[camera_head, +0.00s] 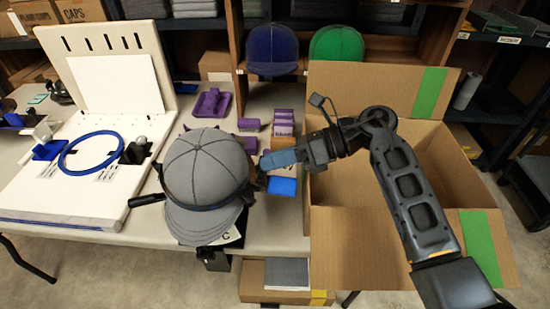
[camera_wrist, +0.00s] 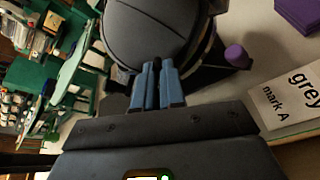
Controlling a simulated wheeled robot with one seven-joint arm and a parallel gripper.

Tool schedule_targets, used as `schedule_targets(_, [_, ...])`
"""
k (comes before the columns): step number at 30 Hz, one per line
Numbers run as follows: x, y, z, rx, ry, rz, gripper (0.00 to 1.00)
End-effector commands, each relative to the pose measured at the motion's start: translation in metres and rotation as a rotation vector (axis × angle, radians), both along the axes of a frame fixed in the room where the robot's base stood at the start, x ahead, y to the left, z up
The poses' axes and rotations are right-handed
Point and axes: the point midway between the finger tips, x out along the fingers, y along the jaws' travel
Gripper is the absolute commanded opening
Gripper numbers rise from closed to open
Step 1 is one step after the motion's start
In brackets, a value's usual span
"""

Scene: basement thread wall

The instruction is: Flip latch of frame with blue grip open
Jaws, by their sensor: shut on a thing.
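A grey cap (camera_head: 207,165) sits at the front edge of the table with a dark frame band (camera_head: 212,205) around its lower part. My gripper (camera_head: 263,172) reaches in from the right to the side of this cap. In the wrist view, its blue fingers (camera_wrist: 157,70) are close together at the cap's dark rim, with a small dark part of the frame between them. The fingers mostly hide this part, so I cannot make out the latch's shape or position. A purple knob (camera_wrist: 237,56) sits beside the cap there. No blue grip is clearly visible on this frame.
A white board (camera_head: 80,190) with a blue ring (camera_head: 90,152) lies at left. An open cardboard box (camera_head: 340,215) stands right, under my arm. Purple boxes (camera_head: 283,125) and a blue block (camera_head: 283,187) lie near my gripper. Blue (camera_head: 272,50) and green (camera_head: 336,45) caps sit behind.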

Motion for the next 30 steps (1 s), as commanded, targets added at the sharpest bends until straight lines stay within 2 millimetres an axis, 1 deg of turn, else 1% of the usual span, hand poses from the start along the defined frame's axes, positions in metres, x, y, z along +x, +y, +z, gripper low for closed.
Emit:
schedule_targets(2, [0.002, -0.001, 0.002, 0.004, -0.005, -0.007, 0.00])
schedule_targets(3, [0.002, -0.001, 0.002, 0.003, -0.005, -0.006, 0.12])
schedule_targets(6, [0.002, -0.001, 0.002, 0.002, -0.004, -0.005, 0.20])
schedule_targets(13, [0.001, -0.001, 0.001, 0.001, -0.003, -0.003, 0.20])
schedule_targets(16, [0.002, -0.007, 0.003, 0.001, -0.003, -0.005, 0.20])
schedule_targets(25, [0.007, -0.052, 0.018, 0.000, -0.004, -0.006, 0.20])
schedule_targets(30, [0.009, -0.069, 0.025, 0.002, -0.004, -0.005, 0.20])
